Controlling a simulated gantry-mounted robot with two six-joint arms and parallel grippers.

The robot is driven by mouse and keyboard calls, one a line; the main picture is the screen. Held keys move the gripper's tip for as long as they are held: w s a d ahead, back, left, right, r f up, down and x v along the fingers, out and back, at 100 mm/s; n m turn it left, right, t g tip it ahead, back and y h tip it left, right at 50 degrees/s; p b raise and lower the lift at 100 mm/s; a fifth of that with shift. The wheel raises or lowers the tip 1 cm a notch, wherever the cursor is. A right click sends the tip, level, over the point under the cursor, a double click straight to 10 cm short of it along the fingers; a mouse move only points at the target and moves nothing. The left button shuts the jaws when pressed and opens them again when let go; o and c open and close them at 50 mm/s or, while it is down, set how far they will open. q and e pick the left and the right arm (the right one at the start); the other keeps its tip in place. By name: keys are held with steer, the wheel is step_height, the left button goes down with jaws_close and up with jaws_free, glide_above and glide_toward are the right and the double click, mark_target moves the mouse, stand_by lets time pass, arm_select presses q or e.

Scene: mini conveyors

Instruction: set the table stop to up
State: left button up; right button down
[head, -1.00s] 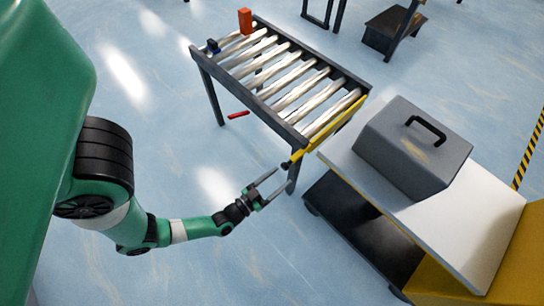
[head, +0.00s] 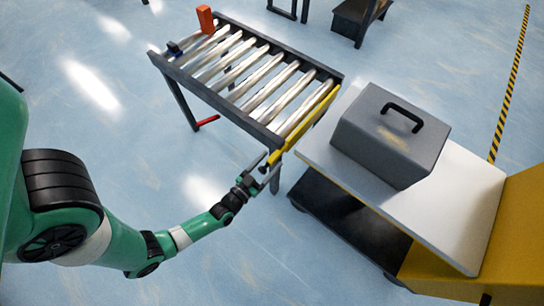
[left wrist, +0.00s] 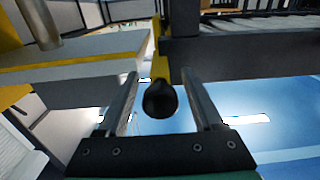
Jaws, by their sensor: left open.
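The table stop is a yellow bar (head: 306,121) along the near right end of the roller table (head: 215,105). Its yellow arm ends in a black knob (head: 263,169) near the table's front corner. My left gripper (head: 268,165) is open at that knob. In the left wrist view the knob (left wrist: 160,99) lies between the two spread fingers of the gripper (left wrist: 160,80), with gaps on both sides. The yellow arm (left wrist: 160,64) runs away behind the knob. I cannot tell surely whether the stop is up or down. My right gripper is not in view.
A white-topped cart (head: 440,225) stands close to the right of the stop, with a grey case (head: 385,145) on it. An orange block (head: 206,19) and a dark blue part (head: 174,48) are at the table's far left end. A red pedal (head: 207,121) sits low beneath. Open floor lies in front.

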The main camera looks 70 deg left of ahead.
arm_select(q)
steer(key=shift+w+a, duration=0.1)
steer(key=shift+w, duration=0.05)
steer(key=shift+s+d+f, duration=0.1)
steer(key=shift+s+d, duration=0.1)
steer(key=shift+s, duration=0.15)
steer(key=shift+c, duration=0.3)
steer(key=shift+w, duration=0.1)
jaws_close()
stand_by(0.7)
